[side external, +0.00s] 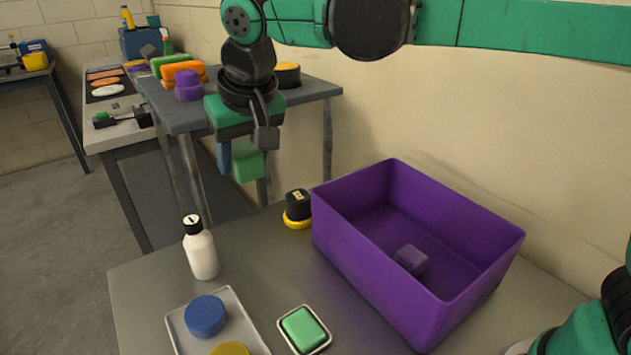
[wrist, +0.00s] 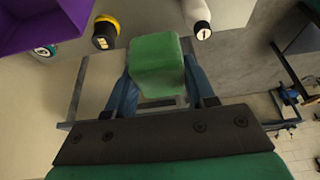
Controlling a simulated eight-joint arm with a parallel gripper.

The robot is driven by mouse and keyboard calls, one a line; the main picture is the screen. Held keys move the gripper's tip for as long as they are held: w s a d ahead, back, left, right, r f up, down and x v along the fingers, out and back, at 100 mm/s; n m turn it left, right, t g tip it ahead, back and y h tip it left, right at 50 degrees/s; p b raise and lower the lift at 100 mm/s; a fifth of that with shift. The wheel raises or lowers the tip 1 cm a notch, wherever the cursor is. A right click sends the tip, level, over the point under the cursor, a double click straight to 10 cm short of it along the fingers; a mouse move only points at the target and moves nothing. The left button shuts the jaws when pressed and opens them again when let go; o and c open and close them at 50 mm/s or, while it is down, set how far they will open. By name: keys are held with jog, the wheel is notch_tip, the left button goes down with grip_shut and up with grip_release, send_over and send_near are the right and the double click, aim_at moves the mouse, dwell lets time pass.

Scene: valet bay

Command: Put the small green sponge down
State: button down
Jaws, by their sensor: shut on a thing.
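My gripper (side external: 246,158) is shut on a small green sponge (side external: 248,167), a block held up in the air behind the white bottle in the side view. In the wrist view the green sponge (wrist: 158,62) sits between the two blue fingers of my gripper (wrist: 161,88). It hides what is directly behind it. Another green block (side external: 304,329) lies in a small white-rimmed dish at the front of the near table (side external: 140,275).
A purple bin (side external: 480,245) with a small purple block (side external: 411,259) stands on the right. A white bottle (side external: 200,250), a black-and-yellow item (side external: 298,208) and a tray (side external: 252,325) with blue and yellow discs are nearby.

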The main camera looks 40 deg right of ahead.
jog(key=s, duration=0.4)
send_over(272, 290)
jog(key=s, duration=0.1)
notch_tip(272, 290, down, 16)
jog(key=shift+s, duration=0.15)
jog(key=shift+f, duration=2.1)
jog(key=shift+f, duration=0.2)
jog(key=shift+c, duration=1.5)
grip_release()
jog(key=shift+r, duration=0.1)
